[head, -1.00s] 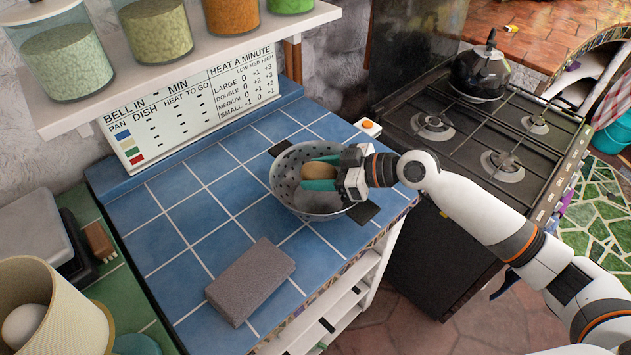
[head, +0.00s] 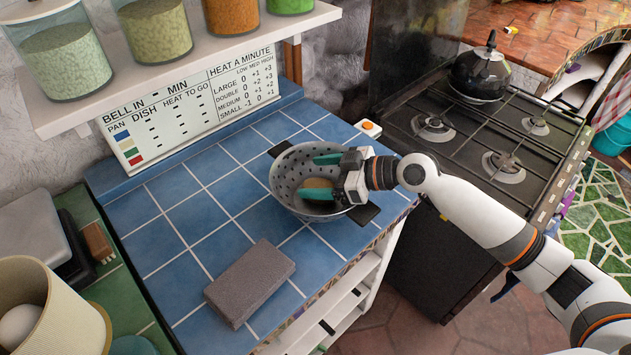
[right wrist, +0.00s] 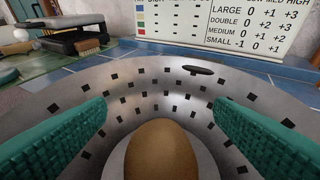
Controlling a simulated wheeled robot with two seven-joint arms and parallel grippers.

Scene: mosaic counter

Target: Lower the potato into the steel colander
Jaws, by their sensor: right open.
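The steel colander (head: 284,183) stands on the blue tiled counter, with dark handles on two sides. It also fills much of the right wrist view (right wrist: 165,82). The brown potato (head: 318,184) lies low inside the colander; in the right wrist view the potato (right wrist: 162,150) sits between the two green finger pads, with a gap on each side. My right gripper (head: 322,178) is open, its fingers inside the colander's rim above the potato. The potato's underside is hidden. My left gripper is not in view.
A grey block (head: 250,283) lies on the blue tiles in front of the colander. A small white box with an orange button (head: 369,127) stands behind it. The stove with a black kettle (head: 480,73) is at right. A shelf with jars (head: 155,33) overhangs the back left.

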